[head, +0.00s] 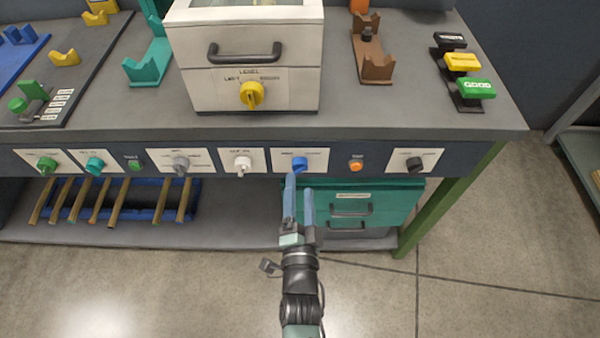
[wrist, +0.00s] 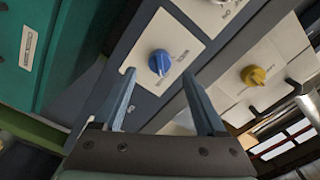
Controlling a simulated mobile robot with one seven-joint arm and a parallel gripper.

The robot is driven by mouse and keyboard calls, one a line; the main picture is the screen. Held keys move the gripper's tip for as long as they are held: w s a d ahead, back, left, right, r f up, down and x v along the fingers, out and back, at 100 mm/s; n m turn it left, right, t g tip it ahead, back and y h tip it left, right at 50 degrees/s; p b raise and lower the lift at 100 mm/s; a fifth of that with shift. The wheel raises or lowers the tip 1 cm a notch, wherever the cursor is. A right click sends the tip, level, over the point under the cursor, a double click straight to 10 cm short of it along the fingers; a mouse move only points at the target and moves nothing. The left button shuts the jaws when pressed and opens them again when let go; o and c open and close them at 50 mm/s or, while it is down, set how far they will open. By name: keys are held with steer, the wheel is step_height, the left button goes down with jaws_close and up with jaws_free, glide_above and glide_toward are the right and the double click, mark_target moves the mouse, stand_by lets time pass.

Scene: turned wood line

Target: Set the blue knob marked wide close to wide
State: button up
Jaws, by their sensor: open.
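The blue knob (head: 299,164) sits on a white plate (head: 318,155) on the front panel of the bench. In the wrist view the blue knob (wrist: 160,62) shows ahead of my fingers, with small lettering around it that is too blurred to read. My gripper (head: 300,183) is open in front of the panel, just below the knob in the head view. In the wrist view my gripper (wrist: 163,88) has its two blue-grey fingers apart, with nothing between them. The fingers look apart from the knob.
A white knob (head: 242,163) is left of the blue one, and an orange button (head: 356,164) and black knob (head: 414,164) are right. A green drawer unit (head: 405,200) stands below. A white box with a yellow knob (head: 251,95) stands on the bench. Floor is clear.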

mark_target(300, 173)
steer(key=shift+w+b, duration=0.75)
steer(key=shift+w, duration=1.8)
jaws_close()
